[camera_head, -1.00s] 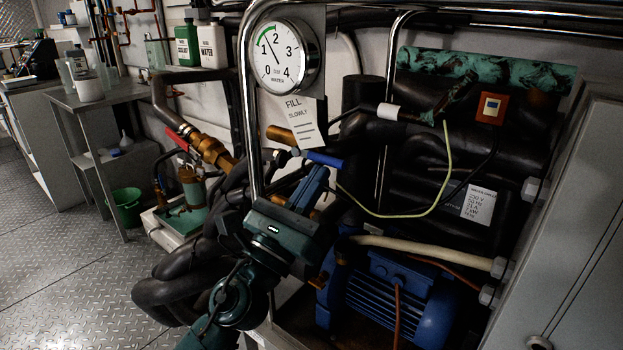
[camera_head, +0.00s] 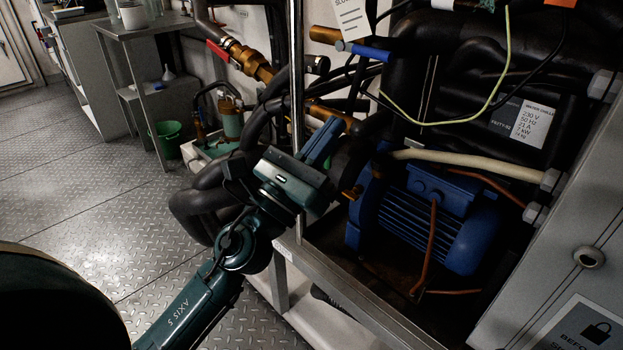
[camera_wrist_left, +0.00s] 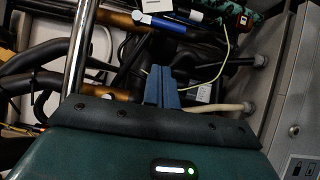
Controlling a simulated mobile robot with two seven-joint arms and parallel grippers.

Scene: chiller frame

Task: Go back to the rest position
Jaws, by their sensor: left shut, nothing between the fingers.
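My left gripper (camera_head: 327,138) is in the middle of the head view, in front of the chiller frame's pipes. Its blue fingers are together with nothing between them, pointing up and to the right. In the left wrist view the fingers (camera_wrist_left: 162,88) also show closed. The blue-handled valve (camera_head: 366,51) lies beyond and above the fingertips, apart from them in the head view. My right gripper is in neither view.
A blue motor (camera_head: 425,215) sits in the frame at right. An upright metal post (camera_head: 297,80) stands close to my left gripper. Black insulated pipes (camera_head: 195,210) are to its left. A grey cabinet (camera_head: 560,290) is at far right. Open floor (camera_head: 75,190) lies at left.

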